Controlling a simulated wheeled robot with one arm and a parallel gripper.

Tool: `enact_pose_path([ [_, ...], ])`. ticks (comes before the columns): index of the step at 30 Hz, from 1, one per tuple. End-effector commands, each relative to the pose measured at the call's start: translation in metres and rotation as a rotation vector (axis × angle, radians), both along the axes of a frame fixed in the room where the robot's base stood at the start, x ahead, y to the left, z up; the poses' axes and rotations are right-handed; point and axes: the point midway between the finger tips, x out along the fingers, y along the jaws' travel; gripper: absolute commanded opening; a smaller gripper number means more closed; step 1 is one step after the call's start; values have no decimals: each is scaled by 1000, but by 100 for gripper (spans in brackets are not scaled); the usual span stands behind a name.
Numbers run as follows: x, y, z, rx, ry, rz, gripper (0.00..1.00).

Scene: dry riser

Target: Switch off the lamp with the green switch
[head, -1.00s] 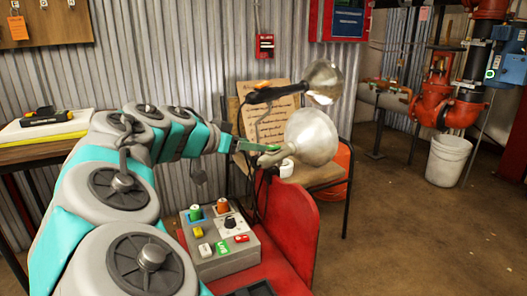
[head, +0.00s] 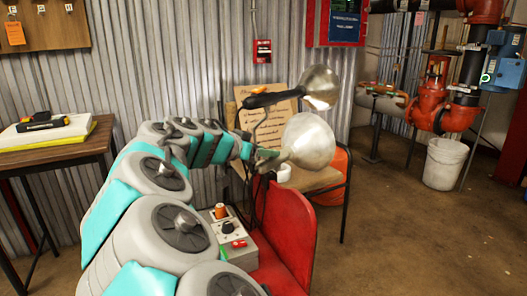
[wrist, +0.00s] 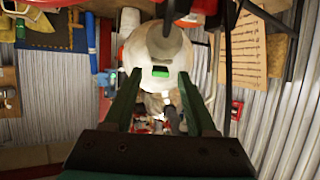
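A pale lamp (head: 308,142) with a round metal shade stands right of centre in the head view. In the wrist view the back of the lamp (wrist: 152,50) faces me, with a small green switch (wrist: 160,71) on it. My gripper (wrist: 159,76) is open, its two green fingers apart on either side of the switch in the picture. Nothing is held between them. In the head view my gripper (head: 264,157) is at the lamp's narrow left end; whether it touches cannot be told. A second lamp (head: 320,87) with a black handle is above and behind.
A grey control box (head: 233,240) with coloured knobs and buttons sits on a red surface (head: 290,225), partly hidden by my arm. A chair holds a written board (head: 268,125). A side table (head: 60,155) is at left. Open floor lies at right.

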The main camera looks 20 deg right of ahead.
Motion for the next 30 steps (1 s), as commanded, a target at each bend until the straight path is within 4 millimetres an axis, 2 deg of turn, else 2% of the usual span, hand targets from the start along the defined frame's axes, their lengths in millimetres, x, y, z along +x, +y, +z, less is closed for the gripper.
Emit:
enact_pose_path([
  [2, 0, 0, 0, 0, 0, 0, 47],
  [15, 0, 0, 0, 0, 0, 0, 0],
  [24, 0, 0, 0, -1, 0, 0, 0],
  [30, 0, 1, -8, -52, -28, 0, 0],
])
